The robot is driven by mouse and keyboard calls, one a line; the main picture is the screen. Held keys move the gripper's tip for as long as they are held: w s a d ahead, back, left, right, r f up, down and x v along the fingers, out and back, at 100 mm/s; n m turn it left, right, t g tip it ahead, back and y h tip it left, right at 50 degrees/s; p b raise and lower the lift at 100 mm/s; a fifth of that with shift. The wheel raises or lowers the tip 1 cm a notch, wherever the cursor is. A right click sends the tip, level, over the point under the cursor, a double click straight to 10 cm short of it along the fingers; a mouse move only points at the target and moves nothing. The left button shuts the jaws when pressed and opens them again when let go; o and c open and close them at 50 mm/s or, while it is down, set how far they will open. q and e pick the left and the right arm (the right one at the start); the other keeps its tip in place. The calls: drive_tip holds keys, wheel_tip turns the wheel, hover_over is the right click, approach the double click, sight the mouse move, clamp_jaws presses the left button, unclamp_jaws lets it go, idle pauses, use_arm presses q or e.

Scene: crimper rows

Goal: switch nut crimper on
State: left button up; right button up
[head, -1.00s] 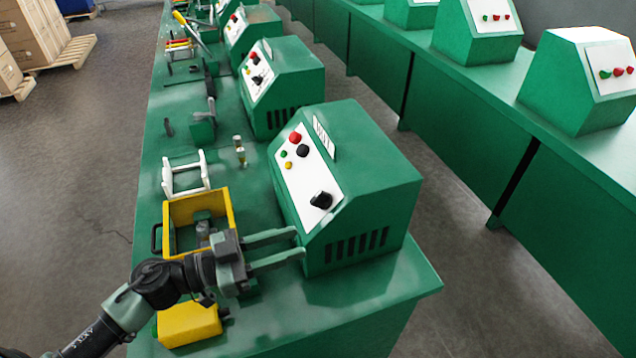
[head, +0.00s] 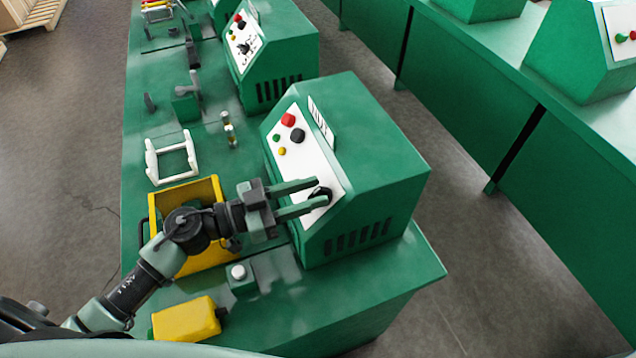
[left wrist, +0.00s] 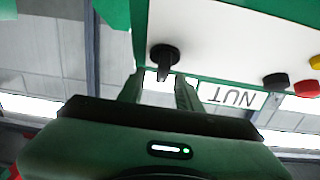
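The nut crimper (head: 375,150) is a green machine with a sloped white panel (head: 307,160). Its label reads NUT, upside down, in the left wrist view (left wrist: 233,97). A black rotary knob (head: 321,193) sits low on the panel; it also shows in the left wrist view (left wrist: 163,54), its grip bar pointing down the picture. My left gripper (head: 324,191) is open, its fingertips on either side of the knob's bar in the wrist view (left wrist: 159,78). I cannot tell whether they touch it. My right gripper is not in view.
Red (head: 288,120), black (head: 298,136), green and yellow buttons sit higher on the panel. A yellow bin (head: 214,190), a white frame (head: 172,157) and a yellow block (head: 186,320) are on the green bench. Another green crimper (head: 280,50) stands behind.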

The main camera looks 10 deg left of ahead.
use_arm(q)
drive_tip(key=shift+w+d, duration=0.65)
drive_tip(key=shift+d, duration=0.15)
drive_tip(key=shift+f, duration=0.1)
clamp_jaws()
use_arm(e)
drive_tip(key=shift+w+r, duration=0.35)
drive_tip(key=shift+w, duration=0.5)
